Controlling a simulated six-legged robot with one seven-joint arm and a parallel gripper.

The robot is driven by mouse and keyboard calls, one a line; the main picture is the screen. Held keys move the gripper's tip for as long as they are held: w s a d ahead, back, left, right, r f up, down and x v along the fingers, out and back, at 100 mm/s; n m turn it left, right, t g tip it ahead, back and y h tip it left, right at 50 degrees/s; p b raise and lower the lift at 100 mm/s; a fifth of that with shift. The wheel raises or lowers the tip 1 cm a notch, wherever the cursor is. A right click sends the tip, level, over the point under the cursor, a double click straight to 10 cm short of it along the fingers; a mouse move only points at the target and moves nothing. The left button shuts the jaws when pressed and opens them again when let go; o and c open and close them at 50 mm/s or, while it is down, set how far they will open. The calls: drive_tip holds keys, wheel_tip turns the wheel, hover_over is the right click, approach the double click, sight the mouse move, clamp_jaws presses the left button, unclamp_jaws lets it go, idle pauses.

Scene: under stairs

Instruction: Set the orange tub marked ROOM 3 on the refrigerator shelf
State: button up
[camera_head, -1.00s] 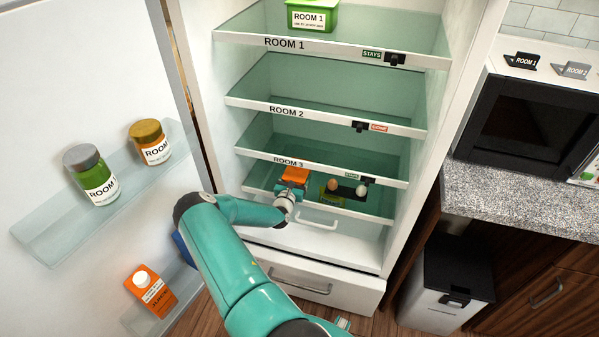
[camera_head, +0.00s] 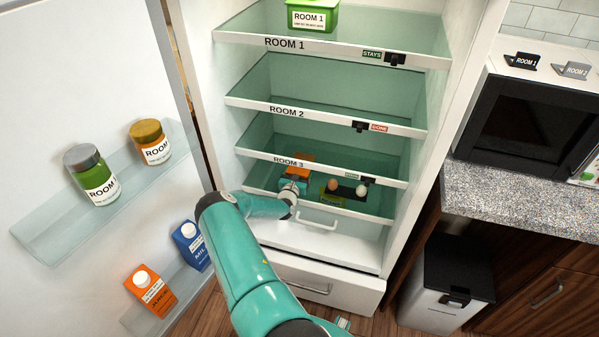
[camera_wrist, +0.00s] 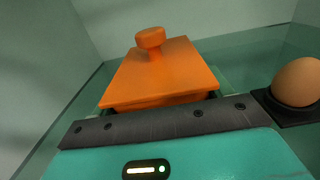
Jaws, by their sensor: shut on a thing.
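The orange tub (camera_head: 297,172) is held by my gripper (camera_head: 293,186) inside the refrigerator's lowest open level, behind and below the strip lettered ROOM 3. In the wrist view the tub (camera_wrist: 165,75) shows its orange lid and round knob, just beyond the dark bar of my gripper (camera_wrist: 160,122). The tub's own label is not visible, and its lower part is hidden by the gripper. I cannot tell whether its base touches the shelf below. The shelf strip ROOM 3 (camera_head: 335,172) partly covers the tub in the head view.
Right of the tub are a brown egg (camera_head: 332,184) and a white egg (camera_head: 361,190) in a dark holder, with a yellow-green item (camera_head: 331,198) at left. A green ROOM 1 tub (camera_head: 312,15) stands on the top shelf. The open door (camera_head: 90,60) holds jars and cartons.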

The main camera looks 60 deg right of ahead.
drive_tip(key=shift+f, duration=0.15)
drive_tip(key=o, duration=1.4)
drive_tip(key=shift+a, duration=0.15)
drive_tip(key=a, duration=0.4)
drive_tip(key=s+a, duration=0.1)
drive_tip(key=a, duration=0.2)
drive_tip(key=s+a, duration=0.1)
drive_tip(key=a, duration=0.3)
drive_tip(key=shift+a, duration=0.3)
